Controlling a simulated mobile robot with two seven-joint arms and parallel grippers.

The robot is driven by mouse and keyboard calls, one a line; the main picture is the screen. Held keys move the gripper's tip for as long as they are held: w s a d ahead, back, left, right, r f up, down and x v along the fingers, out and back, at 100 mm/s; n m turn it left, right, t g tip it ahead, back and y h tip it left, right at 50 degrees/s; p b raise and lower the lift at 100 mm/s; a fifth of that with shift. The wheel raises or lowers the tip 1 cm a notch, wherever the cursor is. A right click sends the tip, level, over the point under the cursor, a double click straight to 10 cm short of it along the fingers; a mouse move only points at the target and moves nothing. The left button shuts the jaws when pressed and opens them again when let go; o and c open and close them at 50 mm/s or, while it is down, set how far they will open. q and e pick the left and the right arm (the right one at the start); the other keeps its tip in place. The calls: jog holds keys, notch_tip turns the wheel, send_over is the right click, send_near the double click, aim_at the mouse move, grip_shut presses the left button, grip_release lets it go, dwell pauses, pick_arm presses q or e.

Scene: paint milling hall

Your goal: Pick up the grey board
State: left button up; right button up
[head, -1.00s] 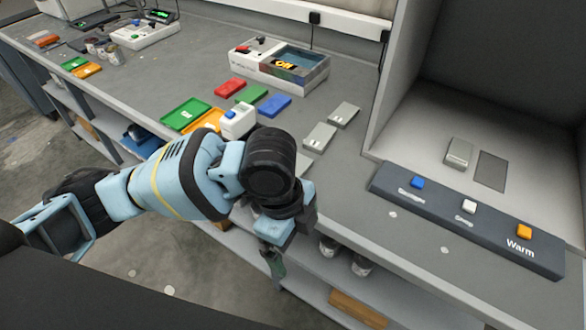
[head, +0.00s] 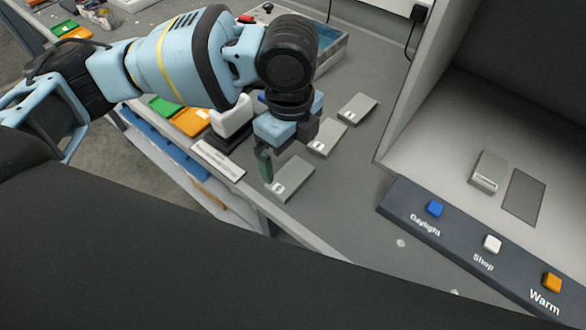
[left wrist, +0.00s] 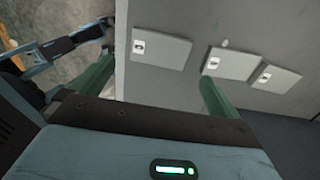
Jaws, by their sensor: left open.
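Three flat grey boards with small white labels lie in a row on the bench: a near one (head: 296,180), a middle one (head: 330,136) and a far one (head: 358,108). My left gripper (head: 265,165) hangs over the bench's front edge, its green finger by the left end of the near board. In the left wrist view the gripper (left wrist: 156,72) has its two green fingers wide apart with nothing between them. The near board (left wrist: 160,50) lies beyond the fingers; the middle one (left wrist: 231,65) and far one (left wrist: 276,79) are to its right. My right gripper is not seen.
A light booth at right holds a grey block (head: 488,168) and a dark grey patch (head: 524,196). A button panel (head: 460,231) runs along its front. Green and orange trays (head: 190,122) and a white device (head: 232,114) stand left of my gripper.

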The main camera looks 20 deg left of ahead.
aim_at(290, 176)
pick_arm(q)
notch_tip(290, 176, down, 2)
jog(key=shift+s+f, duration=0.15)
jog(key=shift+f, duration=0.2)
notch_tip(290, 176, down, 5)
jog(key=shift+a+b, duration=0.1)
jog(key=shift+b, duration=0.2)
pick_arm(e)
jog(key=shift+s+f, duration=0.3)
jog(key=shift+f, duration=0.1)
pick_arm(q)
jog(key=c, duration=0.7)
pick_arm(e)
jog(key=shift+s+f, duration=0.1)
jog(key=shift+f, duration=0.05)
